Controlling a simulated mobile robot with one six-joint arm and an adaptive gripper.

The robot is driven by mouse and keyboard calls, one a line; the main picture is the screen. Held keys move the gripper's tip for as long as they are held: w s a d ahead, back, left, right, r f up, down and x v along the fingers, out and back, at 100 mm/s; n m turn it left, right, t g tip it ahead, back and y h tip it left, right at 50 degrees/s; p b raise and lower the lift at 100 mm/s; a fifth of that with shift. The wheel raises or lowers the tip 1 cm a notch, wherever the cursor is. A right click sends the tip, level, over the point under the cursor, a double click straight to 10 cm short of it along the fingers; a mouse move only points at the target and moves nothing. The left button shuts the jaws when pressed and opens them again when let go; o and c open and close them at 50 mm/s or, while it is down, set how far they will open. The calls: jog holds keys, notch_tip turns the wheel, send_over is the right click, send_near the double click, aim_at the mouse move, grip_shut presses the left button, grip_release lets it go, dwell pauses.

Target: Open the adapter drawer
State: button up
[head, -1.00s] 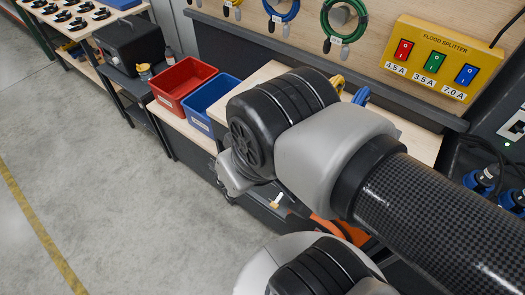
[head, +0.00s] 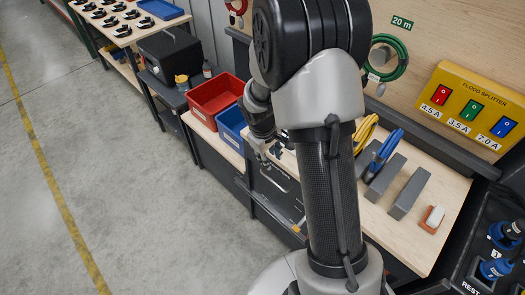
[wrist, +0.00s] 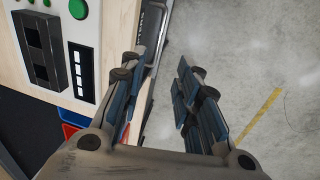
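The dark drawer unit (head: 268,214) is under the wooden workbench, partly hidden by my arm. A pale bar handle (head: 276,181) shows on its front. I cannot read which drawer is the adapter drawer; the drawer fronts I can see look shut. My gripper (head: 266,155) is beside the front edge of the bench, just above that handle in the picture. In the wrist view my gripper (wrist: 160,65) is open, with nothing between its two fingers. A dark edge with small lettering (wrist: 153,22) lies beyond the left finger; contact cannot be told.
Red bin (head: 216,97) and blue bin (head: 232,126) stand at the bench's left, near my gripper. Grey blocks (head: 408,193), coiled cables (head: 364,133) and a yellow flood splitter (head: 470,108) are to the right. The floor (head: 120,190) at the left is clear.

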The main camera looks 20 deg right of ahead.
aim_at(275, 183)
jog(key=d+f+b, duration=0.1)
jog(key=f, duration=0.5)
jog(key=w+d+f+b, duration=0.1)
jog(key=f+b, duration=0.1)
jog(key=f, duration=0.4)
jog(key=d+f+b, duration=0.1)
jog(key=f+b, duration=0.1)
jog(key=f, duration=0.5)
jog(key=shift+w+d, duration=0.2)
grip_shut()
